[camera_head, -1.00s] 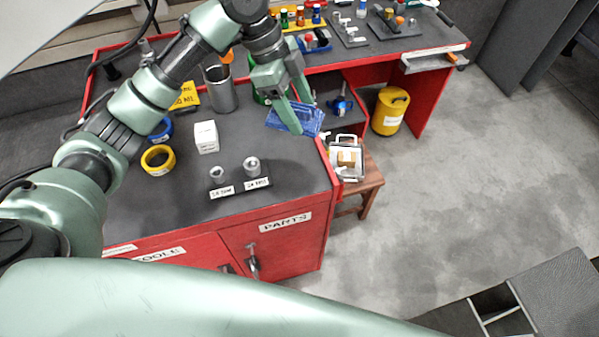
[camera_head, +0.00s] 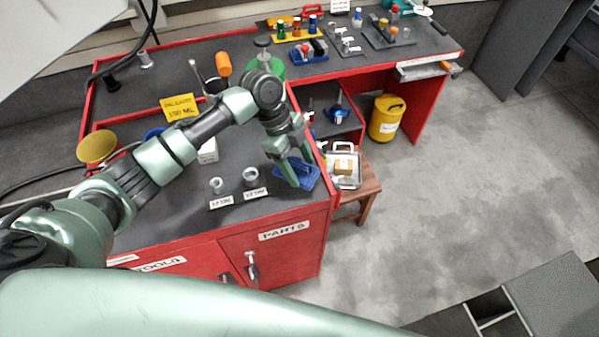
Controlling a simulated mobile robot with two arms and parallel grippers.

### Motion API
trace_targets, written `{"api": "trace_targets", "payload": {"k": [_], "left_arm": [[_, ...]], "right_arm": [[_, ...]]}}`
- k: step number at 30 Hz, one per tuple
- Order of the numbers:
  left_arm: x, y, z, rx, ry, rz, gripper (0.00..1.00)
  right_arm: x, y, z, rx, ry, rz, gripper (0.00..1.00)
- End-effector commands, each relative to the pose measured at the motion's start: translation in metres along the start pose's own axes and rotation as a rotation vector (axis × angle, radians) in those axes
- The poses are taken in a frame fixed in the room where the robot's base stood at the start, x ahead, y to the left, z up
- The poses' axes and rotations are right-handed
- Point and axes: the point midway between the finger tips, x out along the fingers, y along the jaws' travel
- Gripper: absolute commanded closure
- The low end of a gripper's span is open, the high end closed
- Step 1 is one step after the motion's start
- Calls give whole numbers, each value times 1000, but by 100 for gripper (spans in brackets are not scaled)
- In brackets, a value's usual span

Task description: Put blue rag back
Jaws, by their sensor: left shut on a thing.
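The blue rag (camera_head: 309,178) is in the head view at the right edge of the dark bench top, near the front corner of the red cabinet. My left gripper (camera_head: 298,170) reaches down from above and is shut on the rag. Its fingers cover part of the rag. I cannot tell whether the rag touches the bench top or hangs just above it. My right gripper is not in view.
Two metal nuts (camera_head: 250,177) with labels stand left of the rag. A wooden stool (camera_head: 368,187) holding a white tray (camera_head: 354,182) stands right of the cabinet. A yellow drum (camera_head: 386,118) is behind it.

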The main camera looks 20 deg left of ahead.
Motion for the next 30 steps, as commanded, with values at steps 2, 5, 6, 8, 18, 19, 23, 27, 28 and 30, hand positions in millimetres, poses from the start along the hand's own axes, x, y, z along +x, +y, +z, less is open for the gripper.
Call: {"api": "trace_targets", "payload": {"k": [2,5,6,8,18,19,23,27,28,30], "left_arm": [[9,1,3,-2,0,4,70],[24,1,10,-4,1,4,70],[29,1,12,-3,1,3,70],[34,1,14,-3,0,2,70],[39,0,16,0,0,0,70],[40,0,17,0,0,0,70],[41,0,17,0,-1,0,18],[41,0,17,-1,0,1,15],[41,0,17,-1,0,1,15],[41,0,17,-1,0,1,15]], "right_arm": [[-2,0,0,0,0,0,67],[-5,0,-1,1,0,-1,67],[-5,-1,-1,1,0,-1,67],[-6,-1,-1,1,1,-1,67],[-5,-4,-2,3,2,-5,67],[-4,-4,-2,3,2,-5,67],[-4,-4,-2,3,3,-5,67],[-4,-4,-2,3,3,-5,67],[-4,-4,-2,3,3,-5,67],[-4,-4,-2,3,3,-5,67]]}}
